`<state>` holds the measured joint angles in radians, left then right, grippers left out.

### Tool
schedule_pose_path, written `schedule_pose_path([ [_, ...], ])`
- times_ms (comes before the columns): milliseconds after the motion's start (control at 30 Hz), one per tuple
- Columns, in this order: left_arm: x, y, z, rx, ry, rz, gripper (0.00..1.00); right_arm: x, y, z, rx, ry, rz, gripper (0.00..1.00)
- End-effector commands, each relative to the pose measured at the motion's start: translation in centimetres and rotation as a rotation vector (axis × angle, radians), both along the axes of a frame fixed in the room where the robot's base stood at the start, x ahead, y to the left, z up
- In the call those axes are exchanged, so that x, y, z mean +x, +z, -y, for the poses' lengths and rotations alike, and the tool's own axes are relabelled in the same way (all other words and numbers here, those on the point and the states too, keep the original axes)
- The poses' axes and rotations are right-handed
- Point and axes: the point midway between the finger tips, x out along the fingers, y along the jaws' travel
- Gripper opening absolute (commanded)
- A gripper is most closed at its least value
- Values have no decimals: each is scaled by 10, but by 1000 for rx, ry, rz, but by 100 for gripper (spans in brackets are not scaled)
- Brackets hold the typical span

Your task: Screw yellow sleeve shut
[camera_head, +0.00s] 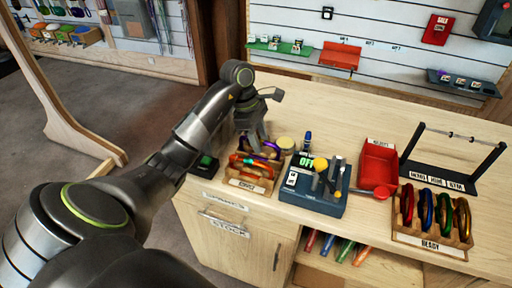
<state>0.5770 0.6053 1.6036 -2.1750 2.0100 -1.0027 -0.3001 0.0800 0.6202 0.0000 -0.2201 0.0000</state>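My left gripper (256,147) points down over the back of a small wooden tray (249,184) with a label on its front. The tray holds several carabiners, among them an orange one (248,162) and a purple one (268,150). The fingers reach close to the purple one and partly cover it. I cannot tell whether they touch it or how far apart they are. No yellow sleeve can be made out clearly at this size. My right gripper is not in view.
A round pale-lidded tin (286,143), a red bin (378,165) and a black bar stand (440,181) stand on the wooden counter (360,115). The counter's back is mostly clear.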

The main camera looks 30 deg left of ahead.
Motion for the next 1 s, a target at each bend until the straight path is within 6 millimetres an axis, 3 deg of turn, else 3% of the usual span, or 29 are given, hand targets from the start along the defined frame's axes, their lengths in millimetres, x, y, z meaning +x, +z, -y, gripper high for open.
schedule_pose_path([
  [133,0,13,1,0,0,0,40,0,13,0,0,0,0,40],
  [1000,11,11,-2,0,0,1,40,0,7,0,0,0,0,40],
])
